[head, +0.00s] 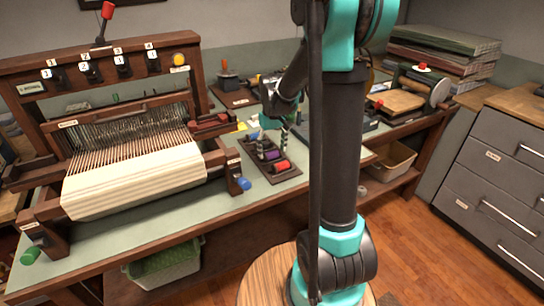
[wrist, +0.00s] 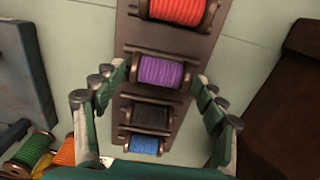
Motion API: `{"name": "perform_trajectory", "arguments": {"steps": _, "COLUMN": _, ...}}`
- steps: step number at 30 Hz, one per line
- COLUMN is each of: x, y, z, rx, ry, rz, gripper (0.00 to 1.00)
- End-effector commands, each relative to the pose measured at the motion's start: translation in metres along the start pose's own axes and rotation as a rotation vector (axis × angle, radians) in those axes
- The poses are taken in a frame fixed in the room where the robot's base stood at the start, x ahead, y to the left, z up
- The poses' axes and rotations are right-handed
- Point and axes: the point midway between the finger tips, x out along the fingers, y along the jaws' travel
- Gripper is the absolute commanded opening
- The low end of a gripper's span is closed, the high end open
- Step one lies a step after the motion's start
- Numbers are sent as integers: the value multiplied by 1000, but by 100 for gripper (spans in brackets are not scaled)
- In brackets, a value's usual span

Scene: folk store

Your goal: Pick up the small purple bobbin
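The small purple bobbin (wrist: 160,71) lies across a dark wooden rack (wrist: 124,95) in the wrist view, just below a red bobbin. My gripper (wrist: 159,80) is open and empty, with one finger on each side of the purple bobbin. Its fingertips appear beside the bobbin's two ends; whether they touch it I cannot tell. In the head view the purple bobbin (head: 271,155) shows small on the rack, and my gripper (head: 273,122) is above and behind it.
The rack also holds a red bobbin (wrist: 176,8), a black bobbin (wrist: 152,115) and a blue bobbin (wrist: 145,145). Loose orange and green spools (wrist: 32,150) lie at the wrist view's lower left. A wooden loom (head: 110,130) stands left of the rack.

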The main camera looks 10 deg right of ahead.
Motion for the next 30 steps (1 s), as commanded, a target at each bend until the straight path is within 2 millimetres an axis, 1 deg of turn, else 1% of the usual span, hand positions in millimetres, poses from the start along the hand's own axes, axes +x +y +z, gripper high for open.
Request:
{"name": "perform_trajectory", "arguments": {"steps": 1, "x": 0, "y": 0, "z": 0, "rx": 0, "ry": 0, "rz": 0, "gripper": 61}}
{"name": "perform_trajectory", "arguments": {"steps": 6, "x": 0, "y": 0, "z": 0, "rx": 0, "ry": 0, "rz": 0, "gripper": 40}}
{"name": "perform_trajectory", "arguments": {"steps": 8, "x": 0, "y": 0, "z": 0, "rx": 0, "ry": 0, "rz": 0, "gripper": 34}}
{"name": "perform_trajectory", "arguments": {"steps": 17, "x": -2, "y": 0, "z": 0, "rx": 0, "ry": 0, "rz": 0, "gripper": 33}}
{"name": "perform_trajectory", "arguments": {"steps": 22, "x": -13, "y": 0, "z": 0, "rx": 0, "ry": 0, "rz": 0, "gripper": 33}}
{"name": "perform_trajectory", "arguments": {"steps": 26, "x": -32, "y": 0, "z": 1, "rx": 0, "ry": 0, "rz": 0, "gripper": 33}}
{"name": "perform_trajectory", "arguments": {"steps": 29, "x": -57, "y": 0, "z": 1, "rx": 0, "ry": 0, "rz": 0, "gripper": 33}}
{"name": "perform_trajectory", "arguments": {"steps": 30, "x": -68, "y": 0, "z": 0, "rx": 0, "ry": 0, "rz": 0, "gripper": 33}}
